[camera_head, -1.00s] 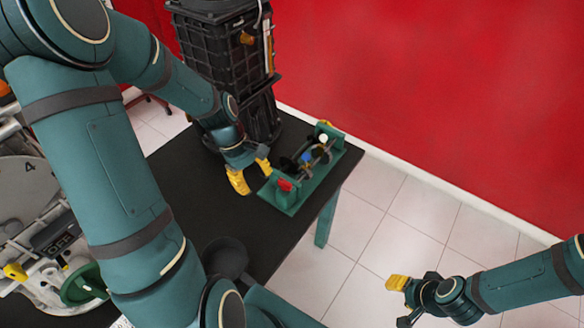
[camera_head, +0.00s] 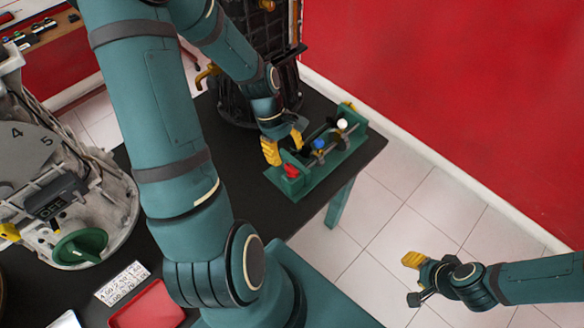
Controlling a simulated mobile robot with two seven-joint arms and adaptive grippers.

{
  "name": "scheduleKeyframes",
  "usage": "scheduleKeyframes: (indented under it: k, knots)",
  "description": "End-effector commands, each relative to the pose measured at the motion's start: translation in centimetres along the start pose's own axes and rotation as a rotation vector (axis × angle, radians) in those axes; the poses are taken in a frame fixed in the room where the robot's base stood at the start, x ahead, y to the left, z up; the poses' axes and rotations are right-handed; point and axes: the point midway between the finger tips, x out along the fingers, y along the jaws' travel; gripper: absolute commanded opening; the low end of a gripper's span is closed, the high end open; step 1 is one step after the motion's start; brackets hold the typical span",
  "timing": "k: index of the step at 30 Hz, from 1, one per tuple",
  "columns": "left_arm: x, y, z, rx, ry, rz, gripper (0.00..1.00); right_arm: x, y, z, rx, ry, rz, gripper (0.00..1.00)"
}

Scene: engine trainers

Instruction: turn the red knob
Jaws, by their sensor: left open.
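The red knob (camera_head: 291,170) sits on the near end of a small green trainer stand (camera_head: 322,171) on the black table. My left gripper (camera_head: 284,146) is open, with yellow fingertips, just behind and above the red knob at the stand's near-left end. I cannot tell whether a finger touches the stand. A blue knob (camera_head: 319,144) and a white knob (camera_head: 342,124) are farther along the same stand. My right gripper (camera_head: 413,275) is over the tiled floor at the lower right, away from the table; its yellow fingertip shows, but its opening is unclear.
A black engine block (camera_head: 284,70) stands behind the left gripper. At left is a grey machine with a green knob (camera_head: 80,246). A red tray (camera_head: 147,306) and a printed label card (camera_head: 122,283) lie on the table (camera_head: 228,164). The floor at right is clear.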

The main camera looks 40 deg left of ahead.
Motion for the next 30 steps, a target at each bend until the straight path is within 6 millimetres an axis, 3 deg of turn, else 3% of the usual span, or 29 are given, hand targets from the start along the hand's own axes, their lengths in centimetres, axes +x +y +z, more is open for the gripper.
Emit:
scheduleKeyframes:
  k: [3,9,23,27,30]
  knots:
    - [2.5,-0.1,0.0,-0.001,-0.003,-0.003,0.46,0.5,0.2,0.2,-0.001,-0.004,0.000,0.47]
    - [5.0,0.0,0.0,0.000,-0.001,-0.001,0.46,0.8,0.3,0.4,-0.003,-0.009,-0.001,0.47]
    - [5.9,0.0,0.0,0.000,0.001,0.001,0.49,0.9,0.3,0.5,-0.003,-0.011,-0.001,0.47]
    - [5.8,0.0,0.0,0.000,0.000,0.001,0.00,0.9,0.3,0.5,-0.003,-0.010,-0.001,0.47]
    - [5.8,0.0,0.0,0.000,0.000,0.001,0.00,0.9,0.3,0.5,-0.003,-0.010,-0.001,0.47]
